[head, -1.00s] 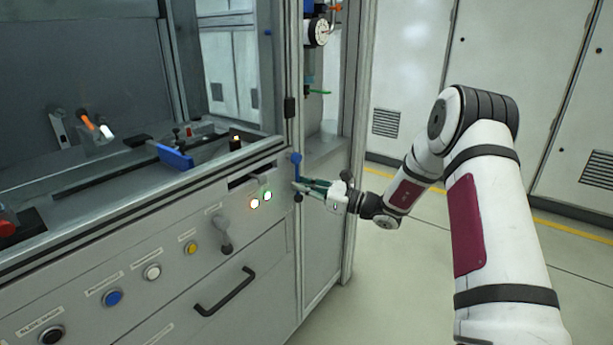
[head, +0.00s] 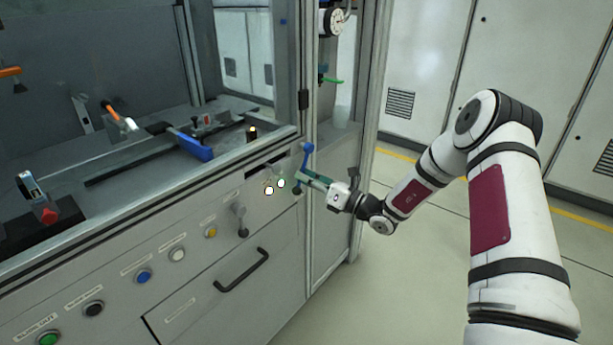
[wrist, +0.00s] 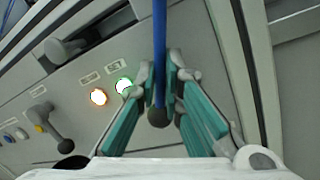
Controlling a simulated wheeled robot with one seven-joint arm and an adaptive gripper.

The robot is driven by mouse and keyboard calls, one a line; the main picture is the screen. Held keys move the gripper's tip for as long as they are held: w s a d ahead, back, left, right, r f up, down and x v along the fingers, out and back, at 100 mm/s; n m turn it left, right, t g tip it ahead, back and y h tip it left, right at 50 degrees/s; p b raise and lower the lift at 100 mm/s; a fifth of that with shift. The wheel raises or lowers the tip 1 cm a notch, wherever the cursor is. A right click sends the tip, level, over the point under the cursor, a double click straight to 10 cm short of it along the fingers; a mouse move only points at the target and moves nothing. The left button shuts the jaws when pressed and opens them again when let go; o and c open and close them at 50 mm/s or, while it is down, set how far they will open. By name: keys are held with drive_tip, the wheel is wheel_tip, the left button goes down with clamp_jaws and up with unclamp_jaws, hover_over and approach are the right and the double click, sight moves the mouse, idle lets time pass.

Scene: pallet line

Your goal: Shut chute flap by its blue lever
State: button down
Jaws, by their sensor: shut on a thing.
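The blue lever (head: 307,150) stands at the right end of the grey front panel, by the frame post. It has a blue top and a dark ball at its lower end. In the wrist view the blue rod (wrist: 159,45) runs down between the fingers to a black ball. My gripper (head: 303,175) is shut on the lever near its lower end; its teal fingers flank the rod in the wrist view (wrist: 160,90). A dark slot (head: 262,169) is in the panel left of the lever. I cannot make out the flap's position.
Two lit lamps (head: 275,187) sit left of my gripper. A grey turn handle (head: 241,221), several buttons and a drawer handle (head: 243,272) stand out from the panel. An upright frame post (head: 365,130) rises behind my gripper. The floor to the right is clear.

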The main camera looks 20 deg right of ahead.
drive_tip(key=c, duration=1.7)
unclamp_jaws()
drive_tip(key=shift+s, duration=0.1)
drive_tip(key=v, duration=1.2)
drive_tip(key=shift+a, duration=0.1)
